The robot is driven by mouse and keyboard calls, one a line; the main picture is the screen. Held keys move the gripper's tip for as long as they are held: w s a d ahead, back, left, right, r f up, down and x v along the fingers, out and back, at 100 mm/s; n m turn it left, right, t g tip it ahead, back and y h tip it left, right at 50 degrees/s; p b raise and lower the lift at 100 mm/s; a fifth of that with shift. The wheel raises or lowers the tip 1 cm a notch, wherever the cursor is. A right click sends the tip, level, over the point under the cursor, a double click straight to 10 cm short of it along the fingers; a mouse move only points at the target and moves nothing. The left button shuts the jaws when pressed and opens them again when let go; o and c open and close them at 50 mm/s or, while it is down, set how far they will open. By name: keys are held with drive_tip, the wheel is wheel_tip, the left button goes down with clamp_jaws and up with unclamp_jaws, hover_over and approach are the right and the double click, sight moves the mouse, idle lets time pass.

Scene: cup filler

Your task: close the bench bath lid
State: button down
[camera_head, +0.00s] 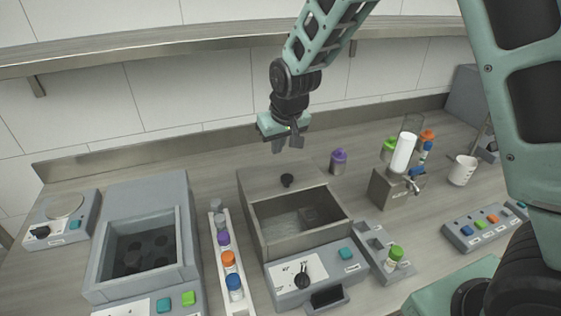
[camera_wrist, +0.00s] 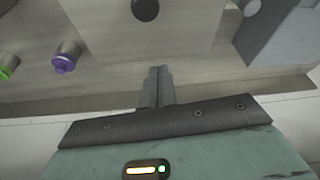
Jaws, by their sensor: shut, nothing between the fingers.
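The bench bath (camera_head: 318,272) stands in the middle of the bench in the head view, its grey basin uncovered at the front. Its flat grey lid (camera_head: 262,180) lies back behind the opening, with a black knob (camera_head: 287,180) near its front edge. In the wrist view the lid (camera_wrist: 185,30) and knob (camera_wrist: 145,8) show at the top. My gripper (camera_head: 287,146) is above and behind the lid, pointing down, apart from the knob. Its fingers (camera_wrist: 158,70) are together and empty.
A purple-capped jar (camera_head: 338,162) stands right of the lid, with a dispenser (camera_head: 388,188) beyond it. A narrow rack of capped vials (camera_head: 240,296) and another grey device (camera_head: 185,208) stand left. A shelf (camera_head: 200,42) runs along the wall above.

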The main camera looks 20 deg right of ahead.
drive_tip(key=p, duration=0.1)
hover_over(279, 176)
drive_tip(key=w, duration=0.2)
wheel_tip(279, 176, down, 4)
drive_tip(key=shift+s+a+f, duration=0.1)
drive_tip(key=shift+s, duration=0.05)
drive_tip(key=s, duration=0.1)
drive_tip(key=s+p, duration=0.1)
drive_tip(key=shift+s+d, duration=0.2)
drive_tip(key=shift+s, duration=0.1)
drive_tip(key=shift+s+f, duration=0.25)
drive_tip(key=shift+s, duration=0.3)
